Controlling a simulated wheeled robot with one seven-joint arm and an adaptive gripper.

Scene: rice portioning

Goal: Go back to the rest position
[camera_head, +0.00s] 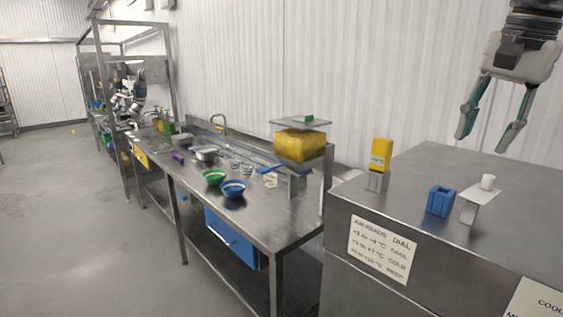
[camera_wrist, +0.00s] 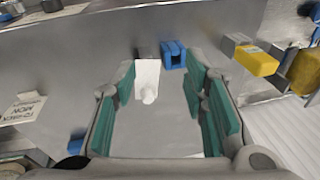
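My gripper (camera_head: 486,138) is at the upper right in the head view, raised above the steel cabinet top (camera_head: 420,175). Its two fingers stand apart with nothing between them. The wrist view also shows the open gripper (camera_wrist: 165,110), with green pads on both fingers. Below it in that view lie a white plate-like piece with a round white knob (camera_wrist: 148,80) and a blue slotted block (camera_wrist: 173,54). In the head view the white piece (camera_head: 482,195) stands near the cabinet's front edge, right of the blue block (camera_head: 441,200). The gripper touches neither.
A yellow block on a grey holder (camera_head: 380,155) stands left on the cabinet top. A steel table (camera_head: 285,222) to the left bears a green bowl (camera_head: 215,177), a blue bowl (camera_head: 233,189) and a raised yellow-filled container (camera_head: 299,146). A corrugated white wall (camera_head: 350,70) stands behind.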

